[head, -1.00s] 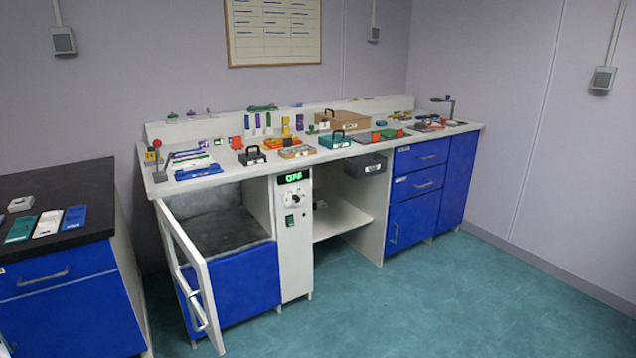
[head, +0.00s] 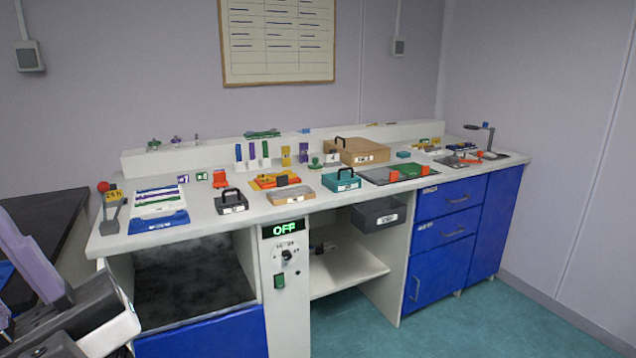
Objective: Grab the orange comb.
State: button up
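Several small orange pieces lie on the white bench. One orange piece (head: 220,179) stands toward the left, and an orange tray (head: 275,181) lies near the middle. Further right are a small orange piece (head: 394,176) on a dark mat, another orange piece (head: 425,170) at its edge, and orange pieces near the right end. All are too small to tell which is the comb. Lavender and dark grey parts of my arm show at the lower left, well apart from these pieces. I cannot make out my fingertips or anything held.
The white bench (head: 300,213) carries a blue tray (head: 158,224), a black handled box (head: 231,203), a teal handled box (head: 341,181) and a brown box (head: 362,152). An open dark compartment (head: 185,280) lies below left. The teal floor (head: 470,320) is clear at front right.

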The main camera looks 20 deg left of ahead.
aim_at(281, 180)
jog(key=i+u, duration=0.1)
jog(key=i, duration=0.5)
jog(key=i+l+u, duration=0.1)
jog(key=i, duration=0.5)
